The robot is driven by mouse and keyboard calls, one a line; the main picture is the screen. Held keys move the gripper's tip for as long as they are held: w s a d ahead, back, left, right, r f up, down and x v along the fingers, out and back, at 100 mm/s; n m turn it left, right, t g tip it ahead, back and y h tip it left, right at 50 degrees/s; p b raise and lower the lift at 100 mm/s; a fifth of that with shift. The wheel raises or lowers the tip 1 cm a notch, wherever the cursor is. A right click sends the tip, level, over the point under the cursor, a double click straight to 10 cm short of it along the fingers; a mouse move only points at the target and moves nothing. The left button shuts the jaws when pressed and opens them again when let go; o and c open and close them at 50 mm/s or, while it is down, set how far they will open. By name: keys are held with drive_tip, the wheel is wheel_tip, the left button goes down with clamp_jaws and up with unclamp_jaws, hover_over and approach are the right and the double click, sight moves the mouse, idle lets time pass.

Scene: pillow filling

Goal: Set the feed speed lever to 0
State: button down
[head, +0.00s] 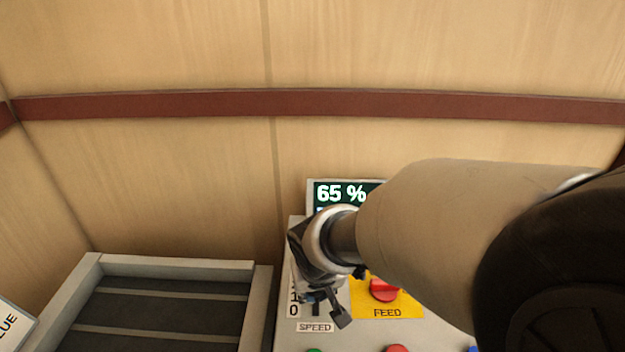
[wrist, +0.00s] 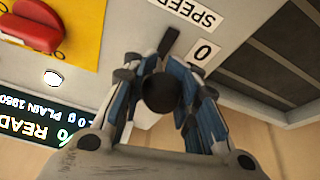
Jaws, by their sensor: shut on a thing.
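The feed speed lever shows in the wrist view as a round black knob (wrist: 160,93) between the fingers of my gripper (wrist: 163,75), which is shut on it. A dark slot end shows just past the fingers, beside the 0 mark (wrist: 204,52) and the SPEED label (wrist: 187,12). In the head view my gripper (head: 322,298) is over the speed scale, by the 0 mark (head: 293,310) and above the SPEED label (head: 315,327). There the knob is hidden by my gripper. The display (head: 340,193) reads 65 %.
A red FEED knob (head: 384,290) on a yellow plate (head: 408,305) is close to the right of my gripper. A red button (head: 397,349) is at the panel's front. A grey-framed dark conveyor (head: 160,305) lies to the left. A wooden wall stands behind.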

drive_tip(key=shift+s+f, duration=0.55)
drive_tip(key=shift+s, duration=0.15)
drive_tip(key=shift+d, duration=0.1)
drive_tip(key=c, duration=1.5)
unclamp_jaws()
drive_tip(key=shift+w, duration=0.1)
drive_tip(key=shift+o, duration=1.1)
drive_tip(key=shift+r, duration=0.1)
drive_tip(key=shift+w+r, duration=0.1)
drive_tip(key=shift+r, duration=0.15)
drive_tip(key=v, duration=1.1)
drive_tip(key=shift+r, duration=0.3)
